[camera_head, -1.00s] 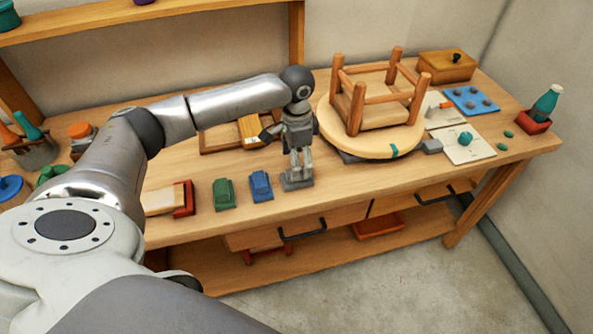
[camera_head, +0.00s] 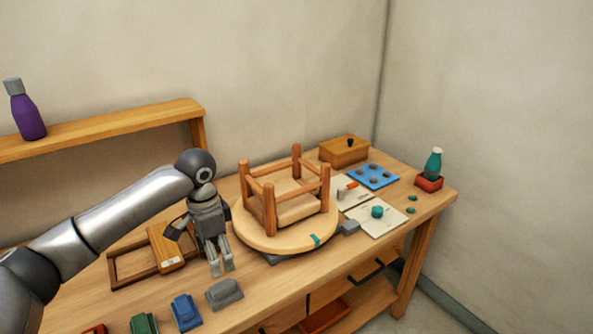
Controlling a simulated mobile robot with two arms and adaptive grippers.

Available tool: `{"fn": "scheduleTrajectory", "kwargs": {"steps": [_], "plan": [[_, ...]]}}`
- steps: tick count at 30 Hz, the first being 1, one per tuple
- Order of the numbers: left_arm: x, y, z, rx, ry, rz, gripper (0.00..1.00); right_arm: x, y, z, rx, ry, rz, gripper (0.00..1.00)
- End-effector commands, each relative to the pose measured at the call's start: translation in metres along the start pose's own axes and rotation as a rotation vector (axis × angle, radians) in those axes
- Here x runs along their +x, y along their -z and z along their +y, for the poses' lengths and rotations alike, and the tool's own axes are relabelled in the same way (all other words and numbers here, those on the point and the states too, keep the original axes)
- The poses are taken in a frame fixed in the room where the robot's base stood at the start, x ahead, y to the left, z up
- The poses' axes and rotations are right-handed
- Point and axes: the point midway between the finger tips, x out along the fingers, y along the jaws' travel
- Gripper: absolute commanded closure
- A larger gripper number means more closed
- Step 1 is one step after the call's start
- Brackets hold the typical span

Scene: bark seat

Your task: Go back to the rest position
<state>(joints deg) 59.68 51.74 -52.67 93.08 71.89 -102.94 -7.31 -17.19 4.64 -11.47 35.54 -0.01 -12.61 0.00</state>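My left arm comes in from the left in the head view. Its gripper (camera_head: 222,272) points down over the table, just behind a grey block (camera_head: 224,293). Its two fingers stand a little apart with nothing visible between them. The gripper looks clear of the block, though the exact height is hard to tell. My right gripper is not in view.
An upturned wooden stool frame (camera_head: 270,208) stands on a round turntable (camera_head: 290,240) right of my gripper. A wooden tray (camera_head: 125,270) lies to its left. Blue (camera_head: 186,312) and green (camera_head: 144,325) blocks are in front. A shelf (camera_head: 110,128) runs behind.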

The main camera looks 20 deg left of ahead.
Motion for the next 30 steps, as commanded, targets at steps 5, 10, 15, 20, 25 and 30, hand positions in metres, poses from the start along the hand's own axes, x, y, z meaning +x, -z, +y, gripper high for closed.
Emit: {"fn": "scheduleTrajectory", "kwargs": {"steps": [5, 10, 15, 20, 25, 30], "plan": [[0.016, 0.006, 0.014, 0.026, 0.000, 0.000, 0.30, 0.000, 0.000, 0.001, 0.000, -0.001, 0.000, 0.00], [0.059, 0.021, 0.059, 0.096, 0.001, 0.030, 0.30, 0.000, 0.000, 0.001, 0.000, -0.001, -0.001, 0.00], [0.100, 0.033, 0.114, 0.139, -0.005, 0.096, 0.30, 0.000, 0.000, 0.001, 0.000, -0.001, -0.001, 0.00], [0.126, 0.036, 0.162, 0.132, -0.018, 0.173, 0.30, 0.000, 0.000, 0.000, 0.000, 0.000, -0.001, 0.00], [0.144, 0.029, 0.205, 0.074, -0.033, 0.253, 0.30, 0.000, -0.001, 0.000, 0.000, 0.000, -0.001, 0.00], [0.154, 0.012, 0.236, -0.035, -0.037, 0.317, 0.30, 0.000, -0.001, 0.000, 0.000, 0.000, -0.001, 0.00]]}}
